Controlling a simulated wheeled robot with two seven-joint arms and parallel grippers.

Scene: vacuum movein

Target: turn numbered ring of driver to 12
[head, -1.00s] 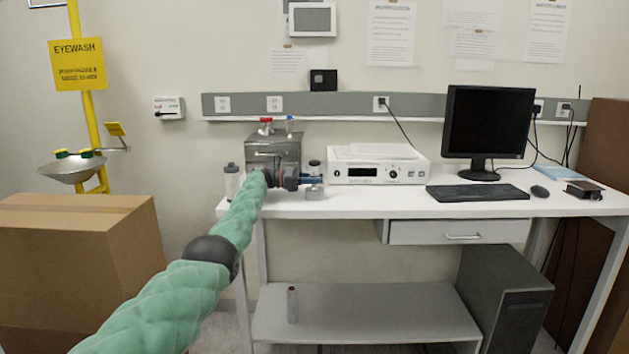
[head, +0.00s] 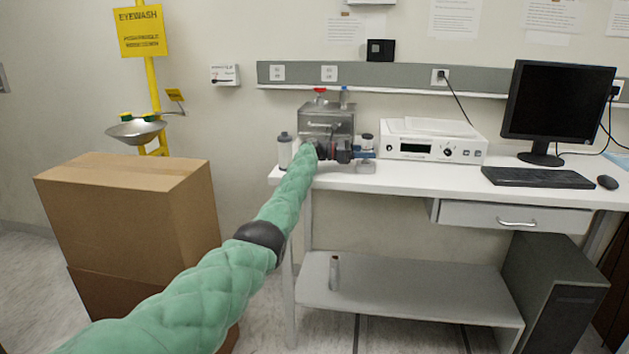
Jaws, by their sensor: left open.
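My left gripper (head: 345,151) is at the left end of the white bench, in front of the grey metal box. It is small and dark at this distance, and it is open. A blue part (head: 364,155) shows just right of its fingertips; I cannot tell whether it touches them. I cannot make out for certain which thing is the driver, and no numbered ring can be read. A small upright cylinder (head: 334,272) stands on the lower shelf. My right gripper is not in view.
The grey metal box (head: 326,122) stands on the bench (head: 420,179), with a bottle (head: 285,150) to its left. A white instrument (head: 432,143), monitor (head: 556,100) and keyboard (head: 537,177) are to the right. A large cardboard box (head: 120,220) stands left of my arm.

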